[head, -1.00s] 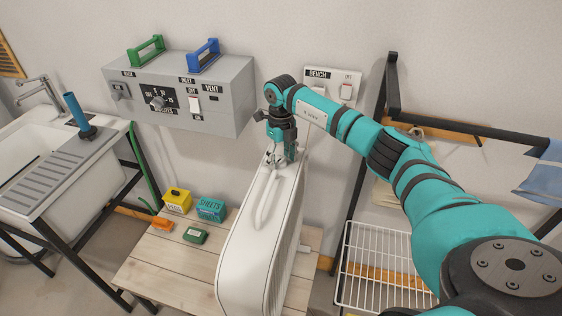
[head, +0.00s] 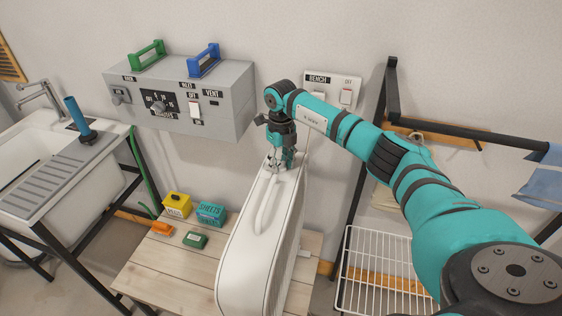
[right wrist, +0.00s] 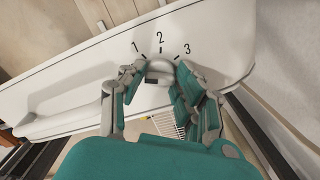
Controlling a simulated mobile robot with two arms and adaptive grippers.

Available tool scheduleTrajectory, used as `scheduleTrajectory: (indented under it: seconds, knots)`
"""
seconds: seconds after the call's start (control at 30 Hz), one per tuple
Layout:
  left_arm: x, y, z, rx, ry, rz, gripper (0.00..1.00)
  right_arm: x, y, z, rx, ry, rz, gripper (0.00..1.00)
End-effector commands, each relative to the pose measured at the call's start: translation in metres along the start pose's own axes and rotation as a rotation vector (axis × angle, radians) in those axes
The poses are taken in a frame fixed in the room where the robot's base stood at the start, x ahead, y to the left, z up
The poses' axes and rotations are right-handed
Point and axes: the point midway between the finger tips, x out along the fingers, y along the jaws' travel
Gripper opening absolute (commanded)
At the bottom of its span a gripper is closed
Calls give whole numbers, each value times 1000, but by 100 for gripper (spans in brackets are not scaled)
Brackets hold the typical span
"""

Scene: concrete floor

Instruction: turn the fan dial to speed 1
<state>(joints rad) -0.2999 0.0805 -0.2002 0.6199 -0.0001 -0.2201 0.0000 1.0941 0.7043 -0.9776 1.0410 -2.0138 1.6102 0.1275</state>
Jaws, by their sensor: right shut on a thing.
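The white fan (head: 248,255) stands upright on a wooden table, tall and narrow. Its pale dial (right wrist: 160,70) is on the top face, with the marks 1, 2 and 3 printed around it in the right wrist view. A small yellowish mark shows near the dial's edge on the side of 1 and 2; I cannot tell its exact setting. My right gripper (head: 279,166) reaches down onto the fan's top at its far end. In the right wrist view its fingers (right wrist: 152,82) are shut on the dial from both sides. My left gripper is not in view.
The wooden table (head: 160,275) holds a yellow box (head: 177,205), a teal box (head: 211,213), an orange item and a green item. A grey wall control box (head: 220,118) and the bench switch panel (head: 346,92) are behind. A wire rack (head: 375,270) stands right.

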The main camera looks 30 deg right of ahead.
Motion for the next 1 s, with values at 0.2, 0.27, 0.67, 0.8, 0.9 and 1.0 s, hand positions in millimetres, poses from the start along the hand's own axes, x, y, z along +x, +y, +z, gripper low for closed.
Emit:
scheduleTrajectory:
  seconds: [0.2, 0.27, 0.67, 0.8, 0.9, 1.0]
  knots:
    - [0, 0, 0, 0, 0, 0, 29, -1, 0, 0, 133, -1, 0, 0]
    - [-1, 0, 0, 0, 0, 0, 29, -1, 0, 0, 182, -1, 0, 0]
    - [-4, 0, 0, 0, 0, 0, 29, -1, -1, 0, 513, -1, -1, 0]
    - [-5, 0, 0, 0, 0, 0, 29, -1, -1, 0, 602, -1, 0, 0]
    - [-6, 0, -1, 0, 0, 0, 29, -1, -1, 0, 651, -1, 0, 0]
    - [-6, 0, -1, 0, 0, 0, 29, -1, -1, 0, 688, -1, 0, 0]
